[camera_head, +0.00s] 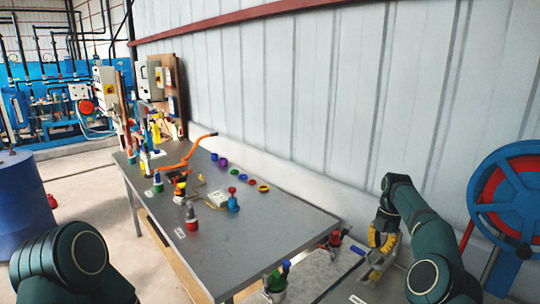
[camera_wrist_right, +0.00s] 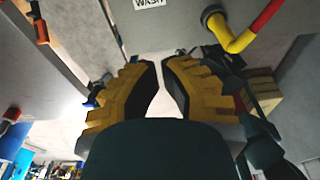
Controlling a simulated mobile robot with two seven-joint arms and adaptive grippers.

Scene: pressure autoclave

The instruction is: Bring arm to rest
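My right arm (camera_head: 430,225) is bent at the right of the head view, beyond the table's right end. Its right gripper (camera_head: 380,257) has yellow fingers and hangs beside a grey surface. In the wrist view the right gripper (camera_wrist_right: 160,68) shows two yellow fingers with dark pads; a narrow gap lies between them, with nothing held. My left arm (camera_head: 75,260) shows only as a dark green link at the lower left; its gripper is out of view.
A grey table (camera_head: 260,240) holds several coloured rings, small bottles and an orange-handled tool (camera_head: 190,150). A blue wheel with red (camera_head: 510,195) stands at right. A blue drum (camera_head: 20,205) stands at left. A grey wall runs behind. A red-yellow bent pipe (camera_wrist_right: 245,35) is near the right gripper.

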